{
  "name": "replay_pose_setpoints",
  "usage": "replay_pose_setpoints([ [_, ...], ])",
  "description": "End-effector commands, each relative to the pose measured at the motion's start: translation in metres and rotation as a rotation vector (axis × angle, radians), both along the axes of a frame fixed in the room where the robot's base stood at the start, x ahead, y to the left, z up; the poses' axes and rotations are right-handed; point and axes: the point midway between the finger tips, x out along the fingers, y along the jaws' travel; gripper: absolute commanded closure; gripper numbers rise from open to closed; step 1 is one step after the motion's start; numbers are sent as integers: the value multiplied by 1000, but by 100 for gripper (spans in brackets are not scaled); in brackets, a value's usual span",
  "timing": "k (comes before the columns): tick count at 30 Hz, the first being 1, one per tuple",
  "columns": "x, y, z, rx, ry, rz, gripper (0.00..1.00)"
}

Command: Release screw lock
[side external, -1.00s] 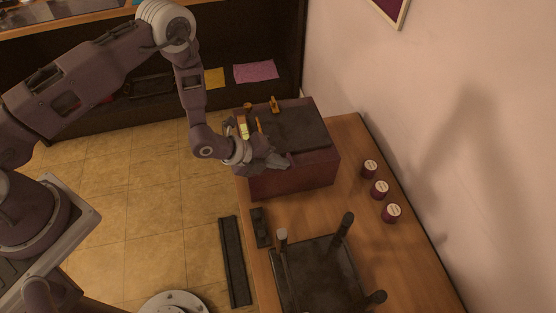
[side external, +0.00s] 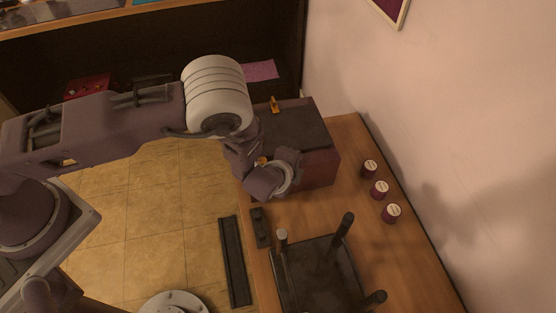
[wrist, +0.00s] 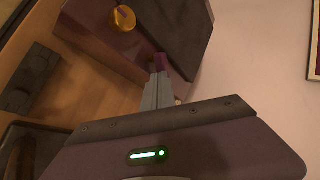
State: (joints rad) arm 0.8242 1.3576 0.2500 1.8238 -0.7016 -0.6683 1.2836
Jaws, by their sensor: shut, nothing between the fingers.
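A maroon box (side external: 318,170) with a dark top panel (side external: 290,130) sits on the wooden table. An orange-gold catch (side external: 275,104) stands at its far edge. A round gold knob (wrist: 122,18) shows on the box in the wrist view, and a small gold part (side external: 262,161) shows beside my wrist in the side view; I cannot tell if they are the same piece. My gripper (wrist: 160,63) is shut and empty, its tips by the box, apart from the knob in the picture. In the side view my arm hides part of the box, and the fingertips are not clear.
Several things share the table: a dark upturned stand with posts (side external: 320,275), a small black block (side external: 260,228), and three maroon cans (side external: 380,189) along the wall side. A black strip (side external: 235,262) lies left of the table. Table between box and cans is clear.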

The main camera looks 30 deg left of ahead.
Motion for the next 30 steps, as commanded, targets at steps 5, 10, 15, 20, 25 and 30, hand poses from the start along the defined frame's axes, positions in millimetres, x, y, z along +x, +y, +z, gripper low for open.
replay_pose_setpoints([
  [5,0,0,0,1,0,3,100],
  [10,1,3,0,1,0,3,100],
  [15,2,12,0,3,1,4,100],
  [20,3,19,-1,5,2,5,100],
  [25,4,21,-1,7,1,9,100],
  [30,-4,20,-1,8,1,7,100],
])
